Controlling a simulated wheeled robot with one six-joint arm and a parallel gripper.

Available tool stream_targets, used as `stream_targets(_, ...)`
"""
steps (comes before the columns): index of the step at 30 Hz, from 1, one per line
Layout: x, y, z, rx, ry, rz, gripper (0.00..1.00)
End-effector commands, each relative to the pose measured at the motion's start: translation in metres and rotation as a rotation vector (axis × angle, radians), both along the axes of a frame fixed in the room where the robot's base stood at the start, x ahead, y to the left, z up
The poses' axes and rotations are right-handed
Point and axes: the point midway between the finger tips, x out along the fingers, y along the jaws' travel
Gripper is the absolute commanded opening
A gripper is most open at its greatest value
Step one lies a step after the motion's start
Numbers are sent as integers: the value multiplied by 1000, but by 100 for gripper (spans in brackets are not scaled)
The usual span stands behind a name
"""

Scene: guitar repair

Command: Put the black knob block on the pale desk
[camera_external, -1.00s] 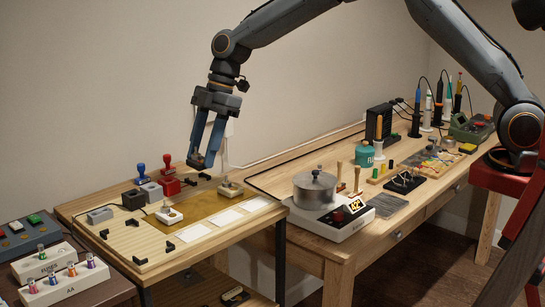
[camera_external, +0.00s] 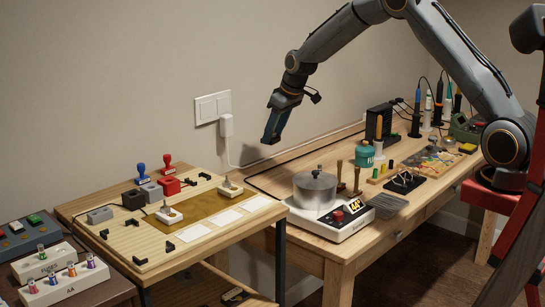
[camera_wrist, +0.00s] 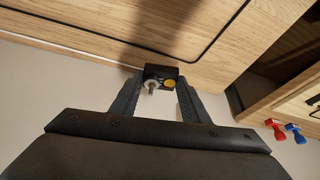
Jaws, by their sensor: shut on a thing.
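The black knob block (camera_wrist: 170,70) is in the wrist view, a small dark box with a yellow disc and a silver knob on its face. My gripper (camera_wrist: 158,78) is shut on it, with one finger on each side. In the external view my gripper (camera_external: 271,138) hangs in the air near the wall, above the back left end of the pale desk (camera_external: 265,168); the block is hard to make out there. The desk's bare wood (camera_wrist: 100,22) with a thin black line also shows in the wrist view, apart from the block.
The lower workbench (camera_external: 110,237) at left holds stamps and small blocks. The desk's back left is clear.

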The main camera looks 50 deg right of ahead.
Motion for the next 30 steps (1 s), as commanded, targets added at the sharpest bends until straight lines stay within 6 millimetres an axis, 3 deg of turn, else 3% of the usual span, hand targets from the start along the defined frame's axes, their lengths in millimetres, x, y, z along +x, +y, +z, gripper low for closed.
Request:
stream_targets(3, 2, -34, -7, 0, 0, -97, 19)
stream_targets(8, 3, -55, -10, 1, 0, -162, 19)
stream_targets(14, 2, -57, -14, 1, 2, -173, 19)
stream_targets(22, 1, -57, -58, 1, 4, -170, 19)
stream_targets(30, 2, -57, -80, 1, 2, -170, 19)
